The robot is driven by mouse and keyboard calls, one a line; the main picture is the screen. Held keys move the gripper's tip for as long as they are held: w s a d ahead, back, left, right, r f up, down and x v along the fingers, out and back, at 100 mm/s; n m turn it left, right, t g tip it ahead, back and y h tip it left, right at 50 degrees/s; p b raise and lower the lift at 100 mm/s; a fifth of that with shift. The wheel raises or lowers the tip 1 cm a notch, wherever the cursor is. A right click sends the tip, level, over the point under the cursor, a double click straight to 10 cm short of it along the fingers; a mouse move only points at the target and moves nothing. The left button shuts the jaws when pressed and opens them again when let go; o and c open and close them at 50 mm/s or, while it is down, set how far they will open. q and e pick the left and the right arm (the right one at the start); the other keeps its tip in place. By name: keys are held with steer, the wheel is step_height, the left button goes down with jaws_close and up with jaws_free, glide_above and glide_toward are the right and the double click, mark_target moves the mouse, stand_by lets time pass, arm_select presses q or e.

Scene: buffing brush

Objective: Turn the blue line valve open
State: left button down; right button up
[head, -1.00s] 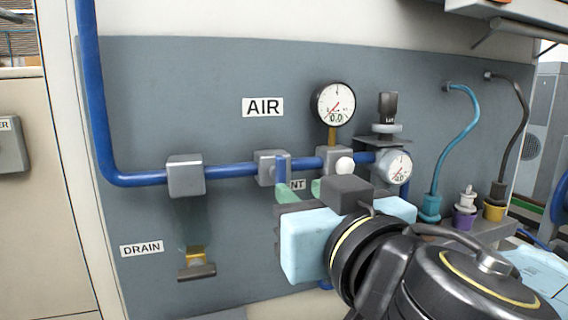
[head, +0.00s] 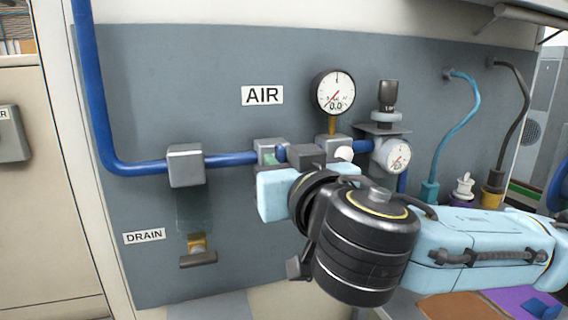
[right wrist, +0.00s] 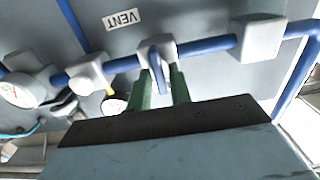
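The blue line runs along the grey panel, with a grey valve block (head: 271,150) below the AIR label. My right gripper (head: 270,160) is in front of this block and hides most of it and its handle in the head view. In the right wrist view, the blue valve handle (right wrist: 156,72) sticks out from the block (right wrist: 154,50) between the two green fingers of my right gripper (right wrist: 162,78). The fingers are apart, one on each side of the handle, with a gap showing on the right side. My left gripper is not in view.
A round gauge (head: 336,92) stands above the pipe to the right, with a regulator and smaller gauge (head: 397,156) beyond it. Another grey block (head: 186,165) is on the pipe at left, above the DRAIN valve (head: 197,250). Hoses hang at right.

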jaws_close()
steer(key=shift+f, duration=0.1)
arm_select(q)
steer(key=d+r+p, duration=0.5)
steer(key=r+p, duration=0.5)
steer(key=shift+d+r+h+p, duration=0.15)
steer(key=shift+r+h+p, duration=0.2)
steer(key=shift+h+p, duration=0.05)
arm_select(e)
steer(key=shift+s+a+f+n, duration=0.1)
steer(key=shift+a+n, duration=0.05)
steer(key=shift+n, duration=4.35)
steer(key=shift+a+f+n, duration=0.1)
steer(key=shift+n, duration=4.4)
